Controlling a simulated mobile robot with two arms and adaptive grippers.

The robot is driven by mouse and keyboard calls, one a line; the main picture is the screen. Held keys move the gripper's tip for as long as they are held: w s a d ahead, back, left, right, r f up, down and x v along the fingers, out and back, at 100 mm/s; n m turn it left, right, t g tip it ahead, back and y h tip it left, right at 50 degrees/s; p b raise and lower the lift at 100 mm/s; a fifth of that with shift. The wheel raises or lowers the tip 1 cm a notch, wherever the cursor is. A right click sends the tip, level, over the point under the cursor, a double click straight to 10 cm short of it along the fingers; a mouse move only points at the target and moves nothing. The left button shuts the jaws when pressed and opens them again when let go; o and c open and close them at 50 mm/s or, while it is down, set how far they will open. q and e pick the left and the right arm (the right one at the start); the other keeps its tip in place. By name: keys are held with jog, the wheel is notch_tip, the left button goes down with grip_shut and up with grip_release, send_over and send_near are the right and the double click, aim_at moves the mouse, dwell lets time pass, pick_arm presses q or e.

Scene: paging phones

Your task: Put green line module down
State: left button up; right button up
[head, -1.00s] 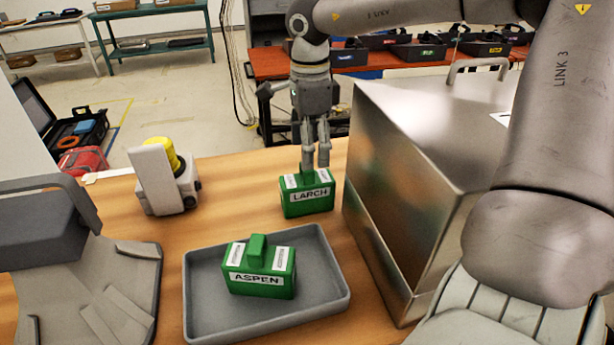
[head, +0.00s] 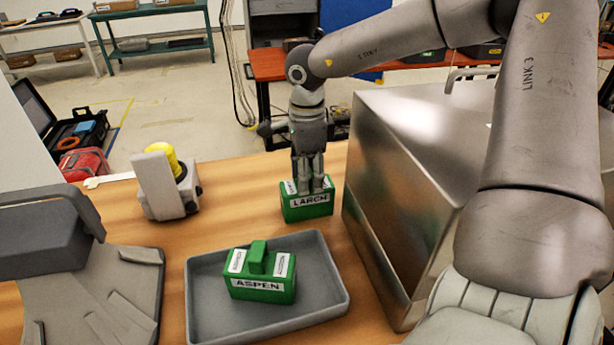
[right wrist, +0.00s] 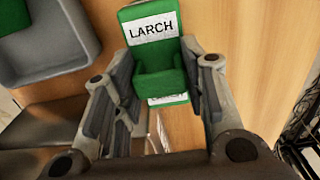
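The green module marked LARCH (head: 307,206) stands upright on the wooden table, left of a metal box. My right gripper (head: 310,189) is lowered over it from above, its fingers on both sides of the module's raised green handle. The right wrist view shows the handle (right wrist: 160,80) between the right gripper's fingers (right wrist: 160,72), very close to both pads; firm contact is not clear. A second green module, marked ASPEN (head: 260,286), sits in a grey tray (head: 335,300) in front. My left gripper is not recognisable in the head view.
The large metal box (head: 390,210) stands close to the right of the LARCH module. A grey device with a yellow part (head: 165,185) stands at the left of the table. Bare wood (head: 235,195) lies between that device and the LARCH module.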

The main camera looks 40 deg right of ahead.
grip_shut()
